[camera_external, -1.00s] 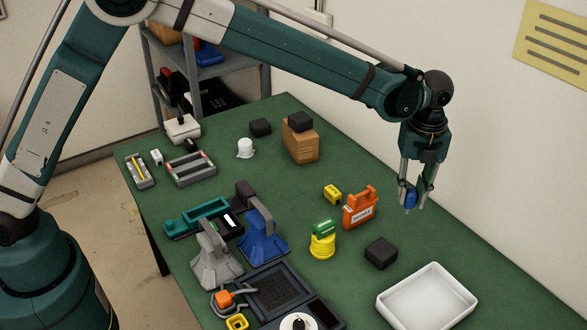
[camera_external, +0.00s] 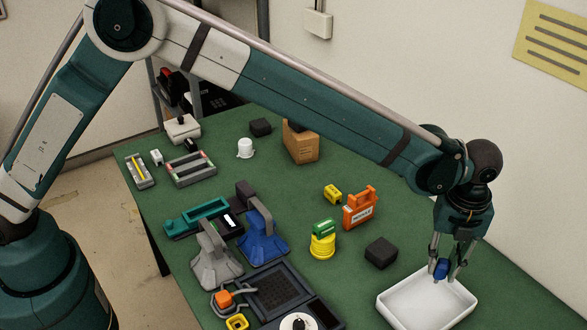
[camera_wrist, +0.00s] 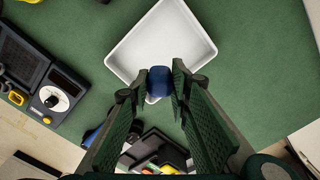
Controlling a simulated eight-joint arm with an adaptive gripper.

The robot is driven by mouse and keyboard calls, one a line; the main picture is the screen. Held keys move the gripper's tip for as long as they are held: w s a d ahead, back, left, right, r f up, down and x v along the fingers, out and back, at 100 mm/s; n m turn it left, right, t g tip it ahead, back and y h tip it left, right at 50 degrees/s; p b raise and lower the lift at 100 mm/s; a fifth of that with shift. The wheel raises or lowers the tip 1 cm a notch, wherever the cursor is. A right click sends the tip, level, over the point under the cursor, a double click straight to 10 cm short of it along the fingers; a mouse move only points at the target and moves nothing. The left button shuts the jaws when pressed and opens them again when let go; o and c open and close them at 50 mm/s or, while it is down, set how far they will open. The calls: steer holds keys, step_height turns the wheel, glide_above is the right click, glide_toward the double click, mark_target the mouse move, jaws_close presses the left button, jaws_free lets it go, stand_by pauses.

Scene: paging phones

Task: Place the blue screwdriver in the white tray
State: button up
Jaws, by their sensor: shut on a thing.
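My gripper (camera_external: 444,272) is shut on the blue screwdriver (camera_external: 440,269), whose blue handle shows between the fingertips. The screwdriver also shows in the wrist view (camera_wrist: 159,82), pinched between both fingers. The white tray (camera_external: 390,306) lies at the front right of the green table, and the gripper hangs above its far part. In the wrist view the tray (camera_wrist: 122,52) lies beyond the fingertips, and the screwdriver overlaps its near edge. I cannot tell the exact height above the tray. The rest of the screwdriver is mostly hidden.
A black block (camera_external: 381,253) sits left of the tray. A dark case (camera_external: 280,290) lies at the front. Green table is clear right of the tray.

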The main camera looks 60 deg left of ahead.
mark_target(435, 282)
steer(key=shift+a+f, duration=0.1)
steer(key=shift+f, duration=0.3)
steer(key=shift+w+f, duration=0.1)
steer(key=shift+f, duration=3.05)
steer(key=shift+f, duration=0.15)
steer(key=shift+f, duration=1.7)
steer(key=shift+f+b, duration=0.15)
steer(key=shift+b, duration=0.15)
steer(key=o, duration=0.9)
